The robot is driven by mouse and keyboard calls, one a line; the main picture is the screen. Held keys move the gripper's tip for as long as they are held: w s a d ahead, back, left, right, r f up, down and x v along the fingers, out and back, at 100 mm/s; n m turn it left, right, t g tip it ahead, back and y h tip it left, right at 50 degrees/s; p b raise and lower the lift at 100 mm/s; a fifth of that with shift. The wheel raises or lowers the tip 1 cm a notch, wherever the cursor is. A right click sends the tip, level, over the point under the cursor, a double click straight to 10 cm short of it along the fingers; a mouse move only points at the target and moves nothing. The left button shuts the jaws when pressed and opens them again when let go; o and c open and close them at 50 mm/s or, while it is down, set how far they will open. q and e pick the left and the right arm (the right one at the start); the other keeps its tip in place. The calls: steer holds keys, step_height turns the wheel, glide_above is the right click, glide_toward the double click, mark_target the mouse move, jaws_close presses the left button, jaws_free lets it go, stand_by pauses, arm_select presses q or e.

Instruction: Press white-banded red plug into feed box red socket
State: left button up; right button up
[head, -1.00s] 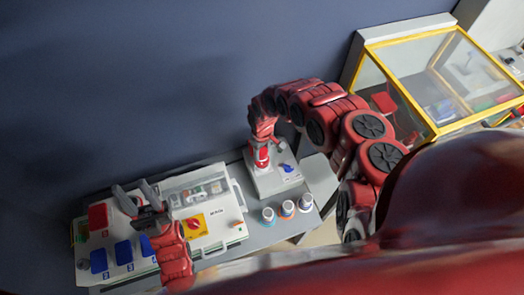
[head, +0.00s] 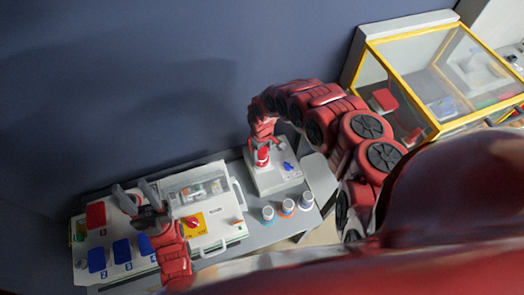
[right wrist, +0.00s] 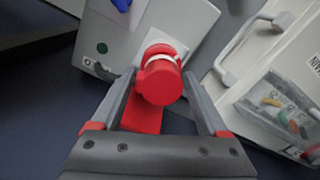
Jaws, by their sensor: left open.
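The red plug with a white band (right wrist: 160,75) stands at the small light-grey box, seen nearly end-on in the right wrist view. It is over a pale plate on the box face; how deep it sits is hidden. In the head view the plug (head: 262,157) shows below my right gripper (head: 262,142). In the right wrist view the fingers of my right gripper (right wrist: 159,78) lie on both sides of the plug; whether they touch it is unclear. The feed box (head: 276,181) stands on the grey table. My left gripper (head: 133,190) is open and empty above the left panel.
The left panel (head: 120,268) carries a red cover (head: 96,215) and several blue covers. Beside it is a white box with a handle (head: 238,192) and a red knob on yellow (head: 192,224). Several small jars (head: 287,208) stand in front of the feed box. A yellow-framed case (head: 436,130) is at right.

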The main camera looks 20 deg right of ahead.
steer(key=shift+o, duration=0.6)
steer(key=shift+r, duration=0.15)
steer(key=shift+r, duration=0.3)
step_height(320, 180, up, 8)
steer(key=shift+d+r+p, duration=0.15)
steer(key=shift+r+p, duration=0.05)
steer(key=shift+p, duration=0.5)
step_height(320, 180, up, 15)
steer(key=p, duration=1.1)
steer(key=shift+a, duration=0.2)
